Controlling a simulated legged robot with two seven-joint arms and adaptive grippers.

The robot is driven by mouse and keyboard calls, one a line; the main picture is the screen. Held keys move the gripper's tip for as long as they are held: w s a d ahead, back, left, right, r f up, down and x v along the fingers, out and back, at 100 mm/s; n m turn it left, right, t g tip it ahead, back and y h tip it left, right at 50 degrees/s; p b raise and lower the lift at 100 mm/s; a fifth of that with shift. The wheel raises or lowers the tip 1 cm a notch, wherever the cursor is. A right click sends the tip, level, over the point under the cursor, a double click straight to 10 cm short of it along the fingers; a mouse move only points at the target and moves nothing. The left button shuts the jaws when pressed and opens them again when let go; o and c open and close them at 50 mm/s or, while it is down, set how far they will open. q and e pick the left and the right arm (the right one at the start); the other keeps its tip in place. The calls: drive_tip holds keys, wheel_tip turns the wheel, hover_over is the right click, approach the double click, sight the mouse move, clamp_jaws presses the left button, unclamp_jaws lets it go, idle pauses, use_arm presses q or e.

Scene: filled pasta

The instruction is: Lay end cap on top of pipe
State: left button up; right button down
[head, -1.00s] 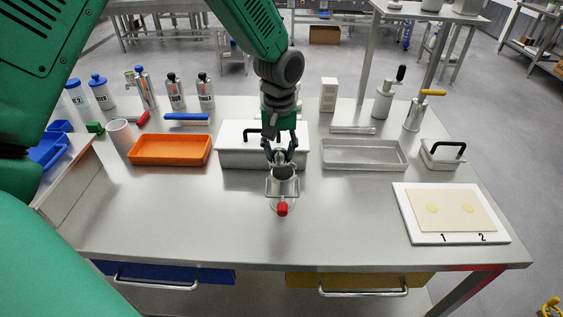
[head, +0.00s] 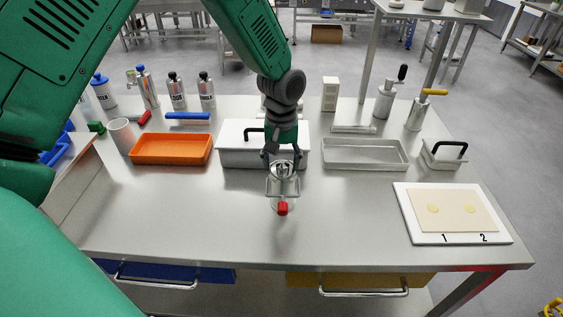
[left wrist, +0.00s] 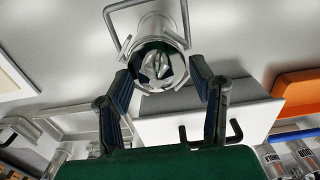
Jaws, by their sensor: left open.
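A metal pipe (head: 283,186) with a wire-like handle and a red knob (head: 283,208) stands near the middle of the steel table. A shiny metal piece with a winged centre, seemingly the end cap (left wrist: 158,68), sits at the pipe's mouth in the left wrist view; I cannot tell whether it lies fully flat. My left gripper (head: 283,158) is open just behind and above the pipe's top. In the left wrist view its two fingers (left wrist: 160,98) are spread either side of the pipe's near end, with nothing held between them. My right gripper is not in view.
A white lidded box (head: 236,157) stands close behind the pipe. An orange tray (head: 150,160) is to the left, a grey metal tray (head: 365,166) to the right. A white board (head: 420,234) with dough lies at front right. The table front is clear.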

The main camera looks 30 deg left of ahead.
sight(284, 162)
use_arm(q)
wheel_tip(284, 162, up, 12)
drive_tip(key=shift+d, duration=0.15)
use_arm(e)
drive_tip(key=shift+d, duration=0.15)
use_arm(q)
drive_tip(key=shift+d, duration=0.2)
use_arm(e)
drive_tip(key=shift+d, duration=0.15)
use_arm(q)
drive_tip(key=shift+f, duration=0.1)
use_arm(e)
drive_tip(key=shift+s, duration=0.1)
